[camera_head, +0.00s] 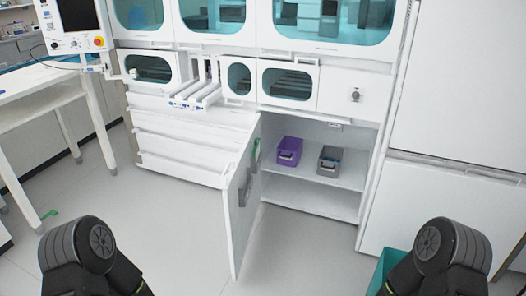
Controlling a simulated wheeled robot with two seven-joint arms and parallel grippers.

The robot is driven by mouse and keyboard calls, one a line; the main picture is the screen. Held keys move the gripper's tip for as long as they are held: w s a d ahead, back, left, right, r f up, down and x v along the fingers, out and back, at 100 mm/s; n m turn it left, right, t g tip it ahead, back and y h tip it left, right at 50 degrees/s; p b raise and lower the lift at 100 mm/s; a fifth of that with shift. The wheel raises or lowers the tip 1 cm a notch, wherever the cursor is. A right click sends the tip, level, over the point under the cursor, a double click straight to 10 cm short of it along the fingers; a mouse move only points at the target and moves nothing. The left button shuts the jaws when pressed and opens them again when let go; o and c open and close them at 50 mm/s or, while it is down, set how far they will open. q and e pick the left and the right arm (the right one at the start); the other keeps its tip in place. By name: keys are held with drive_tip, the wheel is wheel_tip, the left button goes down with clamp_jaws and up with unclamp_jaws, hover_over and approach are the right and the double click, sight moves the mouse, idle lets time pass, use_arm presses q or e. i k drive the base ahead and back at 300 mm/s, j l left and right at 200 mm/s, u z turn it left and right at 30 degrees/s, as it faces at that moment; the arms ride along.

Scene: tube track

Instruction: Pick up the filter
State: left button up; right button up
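I cannot make out a thing that is clearly the filter. Inside the open lower cabinet, a purple bin (289,151) and a grey bin (329,160) stand side by side on a shelf (311,176). Something small and blue shows at the top of the grey bin. The contents of both bins are too small to tell. Only black rounded links of my two arms show, at the lower left and lower right corners. Neither gripper is in view.
The cabinet door (241,206) stands open toward me, left of the opening. A white table (42,84) stands at the left. A teal bin (386,266) is on the floor at the lower right, partly behind my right arm. The floor before the cabinet is clear.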

sight(255, 150)
drive_tip(key=i+z, duration=0.2)
drive_tip(key=i, duration=0.3)
drive_tip(key=i+z, duration=0.15)
drive_tip(key=i, duration=0.4)
drive_tip(key=i+z, duration=0.2)
drive_tip(key=i, duration=0.3)
drive_tip(key=i+j+z, duration=0.2)
drive_tip(key=i, duration=0.3)
drive_tip(key=i+j+z, duration=0.15)
drive_tip(key=i+j, duration=0.15)
drive_tip(key=i, duration=0.2)
